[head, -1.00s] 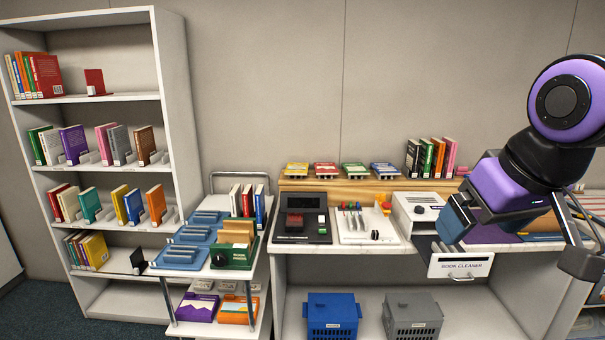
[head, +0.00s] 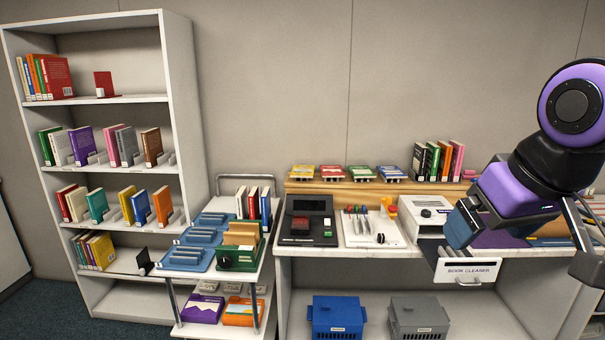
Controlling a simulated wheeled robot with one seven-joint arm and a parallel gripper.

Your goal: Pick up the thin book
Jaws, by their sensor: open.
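Many upright books are in view, and I cannot tell which one is the thin book. Thin-looking spines include a red, white and blue group (head: 253,203) on the trolley, and a group of several books (head: 40,77) on the top shelf. More books (head: 437,161) stand at the back of the bench. My arm hangs in from the right edge, over the right part of the bench and far from the bookshelf.
A white bookshelf (head: 183,110) stands at the left. A trolley (head: 266,250) with blue trays (head: 203,233) is beside the bench (head: 385,251). A book cleaner (head: 467,272) sticks out at the bench front. Blue (head: 336,317) and grey (head: 418,318) crates stand below.

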